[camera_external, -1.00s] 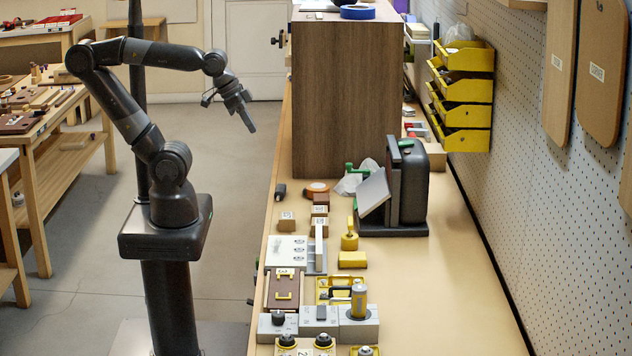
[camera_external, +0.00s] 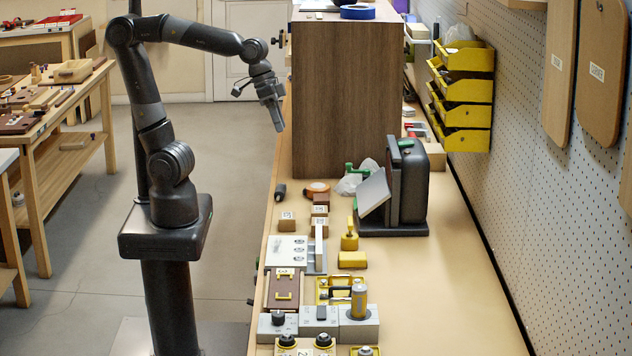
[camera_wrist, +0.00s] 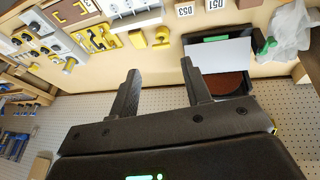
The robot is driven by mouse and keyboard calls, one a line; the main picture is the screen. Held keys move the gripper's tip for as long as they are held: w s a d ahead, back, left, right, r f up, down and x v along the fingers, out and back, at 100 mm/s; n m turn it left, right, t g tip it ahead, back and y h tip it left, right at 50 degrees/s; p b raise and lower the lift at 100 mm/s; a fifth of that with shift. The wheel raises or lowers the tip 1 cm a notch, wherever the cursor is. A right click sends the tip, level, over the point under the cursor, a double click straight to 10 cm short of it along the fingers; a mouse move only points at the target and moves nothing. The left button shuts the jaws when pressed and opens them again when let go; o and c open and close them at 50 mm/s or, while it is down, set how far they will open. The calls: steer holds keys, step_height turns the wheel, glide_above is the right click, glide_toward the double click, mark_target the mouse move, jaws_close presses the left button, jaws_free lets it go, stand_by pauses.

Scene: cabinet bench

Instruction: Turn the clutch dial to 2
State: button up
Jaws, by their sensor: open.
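My gripper (camera_external: 275,118) is open and empty. It hangs in the air left of the tall wooden cabinet, far behind the knobs at the near end of the bench. Its two fingers stand apart in the wrist view (camera_wrist: 160,68). A black knob (camera_external: 278,318) sits on a grey block at the near end, and black-topped dials (camera_external: 288,341) and (camera_external: 323,341) stand in front of it. I cannot tell which is the clutch dial. Small dials also show at the upper left of the wrist view (camera_wrist: 33,27). Their settings are too small to read.
A grey block with a yellow cylinder (camera_external: 358,302) stands beside the knobs. A dark machine with a tilted plate (camera_external: 408,185) and the wooden cabinet (camera_external: 345,100) stand farther back. The bench's right side (camera_external: 440,290) is clear.

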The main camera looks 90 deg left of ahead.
steer(key=shift+o, duration=0.4)
steer(key=w+d+g, duration=0.2)
steer(key=w+d, duration=0.5)
steer(key=d, duration=0.4)
steer(key=shift+w+d+f+h, duration=0.15)
steer(key=shift+w+f+h, duration=0.15)
steer(key=shift+f, duration=0.15)
steer(key=m+g+y, duration=0.2)
steer(key=y, duration=0.1)
glide_toward(278, 313)
step_height(278, 313, down, 9)
steer(key=shift+r, duration=0.15)
steer(key=c, duration=1)
steer(key=shift+o, duration=0.2)
